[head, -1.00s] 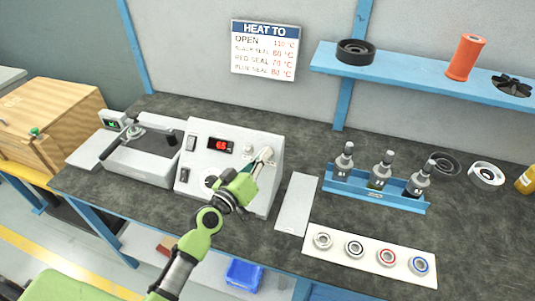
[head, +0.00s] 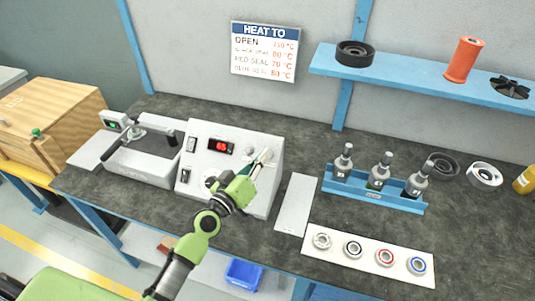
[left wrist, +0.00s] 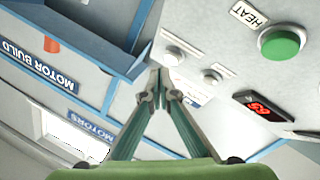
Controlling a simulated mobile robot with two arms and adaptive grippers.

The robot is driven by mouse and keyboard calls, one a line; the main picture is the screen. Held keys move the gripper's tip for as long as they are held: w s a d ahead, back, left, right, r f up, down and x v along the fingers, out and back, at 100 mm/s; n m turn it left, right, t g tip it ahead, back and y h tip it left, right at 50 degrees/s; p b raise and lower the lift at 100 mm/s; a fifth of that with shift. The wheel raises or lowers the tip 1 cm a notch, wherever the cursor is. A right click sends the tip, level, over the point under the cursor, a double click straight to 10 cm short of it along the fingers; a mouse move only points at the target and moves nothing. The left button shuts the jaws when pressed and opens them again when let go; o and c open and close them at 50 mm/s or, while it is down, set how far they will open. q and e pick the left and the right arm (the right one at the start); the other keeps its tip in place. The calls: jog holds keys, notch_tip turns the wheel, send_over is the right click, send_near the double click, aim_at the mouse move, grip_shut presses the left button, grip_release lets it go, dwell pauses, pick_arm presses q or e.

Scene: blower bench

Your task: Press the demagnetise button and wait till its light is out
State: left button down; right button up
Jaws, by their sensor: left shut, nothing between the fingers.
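The white control box (head: 235,160) of the heater stands on the bench, with a red lit display (head: 220,146) on its sloped front. My left gripper (head: 265,156) is at the upper right of this panel, its fingers shut and empty. In the left wrist view the closed fingertips (left wrist: 158,74) are close to a pale round button (left wrist: 172,57); I cannot tell whether they touch. A second pale round button (left wrist: 212,77) sits beside it. The small labels are unreadable, so I cannot tell which is the demagnetise button. No lit lamp shows on either. A large green button (left wrist: 282,43) is labelled HEAT.
A heater with a black handle (head: 140,160) stands left of the box. A grey plate (head: 297,203), a blue rack (head: 375,190) of bottles and a white strip (head: 340,262) with several bearings lie to the right. A blue shelf (head: 420,80) hangs above.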

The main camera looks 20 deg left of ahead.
pick_arm(q)
jog(key=s+r+p, duration=0.3)
jog(key=shift+s+a+r, duration=0.1)
jog(key=shift+s+r, duration=0.15)
dwell(0.8)
